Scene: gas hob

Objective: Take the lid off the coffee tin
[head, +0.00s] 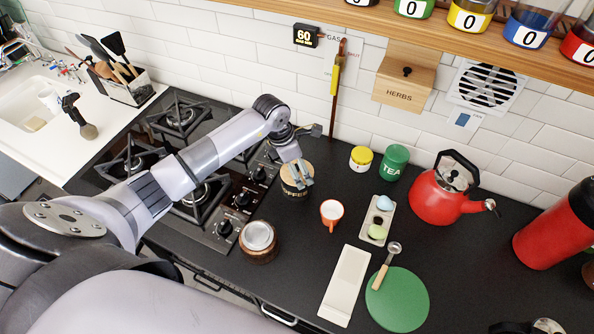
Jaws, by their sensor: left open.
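The coffee tin (295,193) stands on the dark worktop just right of the hob, with a dark label reading COFFEE. Its top looks pale and wood-coloured, and the lid appears to be on it. My left gripper (298,178) reaches in from the left and points down over the top of the tin. Its fingers are open and overlap the lid in the view. I cannot tell whether they touch it. The gripper hides part of the lid. My right gripper is not in view.
The gas hob (165,150) lies left of the tin. A yellow jar (361,158), green tea tin (395,162) and red kettle (440,195) stand to the right. A rust-coloured gas pipe (335,95) runs behind.

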